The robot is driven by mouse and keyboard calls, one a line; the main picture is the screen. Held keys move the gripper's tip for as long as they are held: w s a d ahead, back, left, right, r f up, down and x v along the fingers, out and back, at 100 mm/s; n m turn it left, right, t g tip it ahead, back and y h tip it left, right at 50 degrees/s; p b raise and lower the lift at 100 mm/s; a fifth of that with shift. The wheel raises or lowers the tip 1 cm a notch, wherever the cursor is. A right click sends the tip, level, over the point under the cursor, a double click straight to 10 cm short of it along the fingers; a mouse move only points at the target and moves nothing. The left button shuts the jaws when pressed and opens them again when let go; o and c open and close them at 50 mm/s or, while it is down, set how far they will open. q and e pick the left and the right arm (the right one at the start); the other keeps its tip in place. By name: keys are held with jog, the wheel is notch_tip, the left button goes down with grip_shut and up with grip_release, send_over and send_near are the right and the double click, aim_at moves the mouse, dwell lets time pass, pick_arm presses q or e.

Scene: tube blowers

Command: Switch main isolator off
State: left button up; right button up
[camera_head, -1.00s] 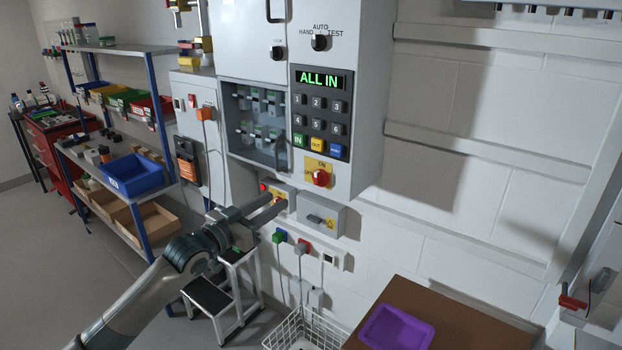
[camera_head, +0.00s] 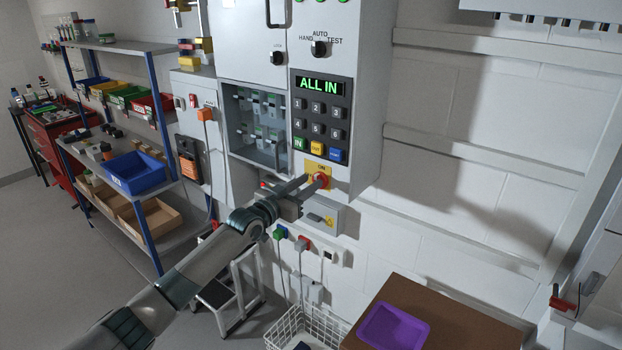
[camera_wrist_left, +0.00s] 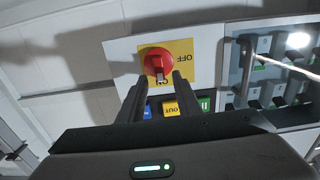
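The main isolator is a red rotary knob (camera_head: 321,178) on a yellow plate below the keypad of the grey cabinet. In the left wrist view the red knob (camera_wrist_left: 157,62) shows upside down, with its grip pointing at the ON mark; OFF is readable to the side. My left gripper (camera_head: 314,181) is at the knob, its two fingers apart. In the left wrist view the gripper (camera_wrist_left: 159,80) has one finger on each side of the knob's near part; I cannot tell whether they touch it. My right gripper is not in view.
The keypad panel (camera_head: 320,117) with an "ALL IN" display sits just above the knob. A grey box (camera_head: 322,217) is on the wall below. A brown table with a purple tray (camera_head: 394,326) and a white wire basket (camera_head: 296,331) stand lower. Shelves are at left.

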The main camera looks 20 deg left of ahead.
pick_arm(q)
jog(key=shift+x, duration=0.95)
grip_shut()
